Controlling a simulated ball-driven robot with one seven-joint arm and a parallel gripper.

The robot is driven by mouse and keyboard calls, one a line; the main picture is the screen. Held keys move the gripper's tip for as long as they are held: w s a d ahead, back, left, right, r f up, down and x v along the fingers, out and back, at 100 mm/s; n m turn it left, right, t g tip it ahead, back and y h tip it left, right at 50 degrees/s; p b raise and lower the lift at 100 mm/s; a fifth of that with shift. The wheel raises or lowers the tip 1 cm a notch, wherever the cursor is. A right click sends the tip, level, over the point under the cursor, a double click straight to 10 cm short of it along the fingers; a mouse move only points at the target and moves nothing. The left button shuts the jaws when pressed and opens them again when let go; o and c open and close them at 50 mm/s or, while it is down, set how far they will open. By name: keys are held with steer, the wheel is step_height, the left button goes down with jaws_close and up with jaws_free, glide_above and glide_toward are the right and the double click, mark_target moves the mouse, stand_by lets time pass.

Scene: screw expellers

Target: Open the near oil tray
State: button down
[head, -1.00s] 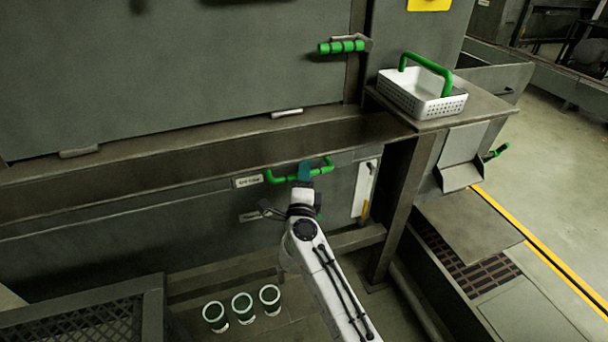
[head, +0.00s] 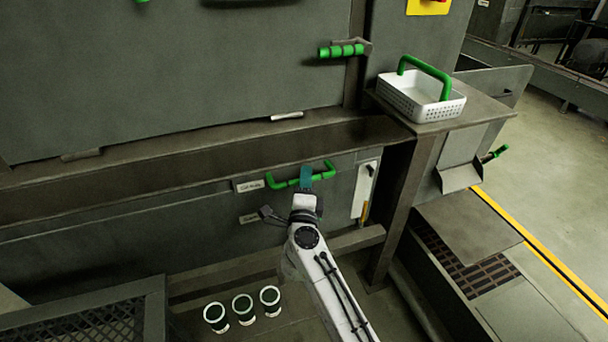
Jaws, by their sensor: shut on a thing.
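The near oil tray (head: 215,205) is the long grey drawer front low on the machine, with a small label (head: 249,185) on it. Its green bar handle (head: 284,184) is fixed at the right part of the front. My gripper (head: 306,177) is shut on the middle of this handle, its teal fingers over the bar. My arm reaches up to it from the bottom of the view. The fingers hide part of the bar. The tray's inside cannot be made out; a dark band runs above its front.
A white perforated basket (head: 405,101) with a green handle stands on a ledge at the upper right. Several green-and-white cups (head: 242,309) stand on the floor below the tray, left of my arm. A mesh-topped frame (head: 85,322) is at the lower left. A post (head: 400,210) stands right of the tray.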

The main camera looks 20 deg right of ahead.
steer(key=s+p, duration=1)
steer(key=s, duration=2.1)
steer(key=shift+s+p, duration=0.15)
steer(key=shift+p, duration=0.2)
steer(key=c, duration=1.1)
jaws_free()
steer(key=b+v, duration=0.1)
steer(key=v, duration=0.9)
steer(key=shift+s+a+b, duration=0.2)
steer(key=shift+s+b, duration=0.15)
steer(key=shift+b, duration=0.05)
steer(key=shift+f, duration=0.15)
